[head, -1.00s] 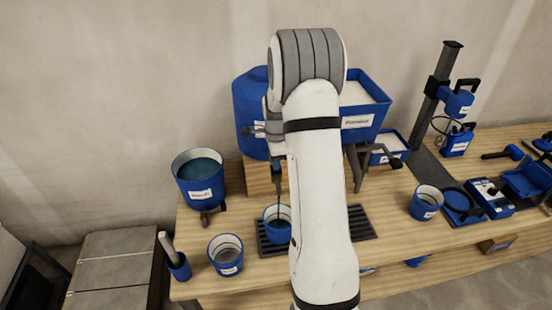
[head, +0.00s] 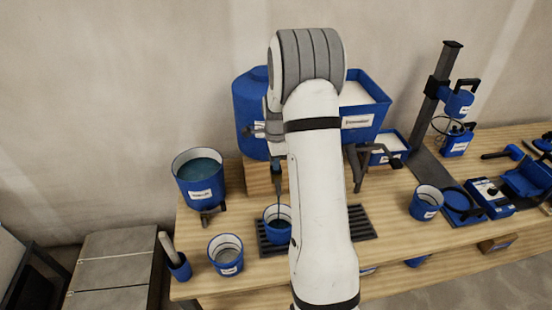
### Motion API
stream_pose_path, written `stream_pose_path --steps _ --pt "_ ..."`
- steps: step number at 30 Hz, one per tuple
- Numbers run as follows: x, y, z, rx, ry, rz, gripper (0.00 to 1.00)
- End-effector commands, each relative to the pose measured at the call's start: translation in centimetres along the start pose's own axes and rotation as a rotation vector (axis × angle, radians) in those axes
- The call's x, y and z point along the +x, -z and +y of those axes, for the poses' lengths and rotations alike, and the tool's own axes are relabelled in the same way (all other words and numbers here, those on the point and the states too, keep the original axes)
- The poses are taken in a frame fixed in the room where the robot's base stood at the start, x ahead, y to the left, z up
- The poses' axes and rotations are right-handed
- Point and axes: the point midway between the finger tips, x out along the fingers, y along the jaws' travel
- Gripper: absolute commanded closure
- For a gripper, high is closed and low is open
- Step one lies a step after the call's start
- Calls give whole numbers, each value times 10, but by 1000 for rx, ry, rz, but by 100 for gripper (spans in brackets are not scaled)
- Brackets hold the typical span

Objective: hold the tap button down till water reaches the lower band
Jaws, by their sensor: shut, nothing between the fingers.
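The blue water barrel (head: 249,110) stands on a wooden block at the back of the bench, partly behind my arm. My gripper (head: 275,153) is shut and empty, pointing down at the tap (head: 278,184) in front of the barrel. The tap button is too small and covered to make out, so I cannot tell the contact. A thin dark stream runs from the tap down into a blue cup (head: 272,236) on the dark drip grate (head: 361,223). Blue water shows inside the cup. Its bands and exact level cannot be read, and my arm hides its right side.
A blue bucket of water (head: 200,187) and a blue cup with grey contents (head: 226,262) stand to the left. A holder with a white-handled tool (head: 179,266) is at the front left corner. A blue bin of white powder (head: 366,119) and another cup (head: 425,204) stand right.

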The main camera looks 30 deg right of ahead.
Motion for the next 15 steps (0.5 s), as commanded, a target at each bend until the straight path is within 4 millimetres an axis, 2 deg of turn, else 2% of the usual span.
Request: stream_pose_path --steps 1,8,11,15 --pt "7 0 5 0 -17 -1 100" --pt "4 0 5 0 -17 -1 100" --pt "-8 0 4 0 -14 -1 100" --pt "-39 -1 3 -1 -6 0 100"
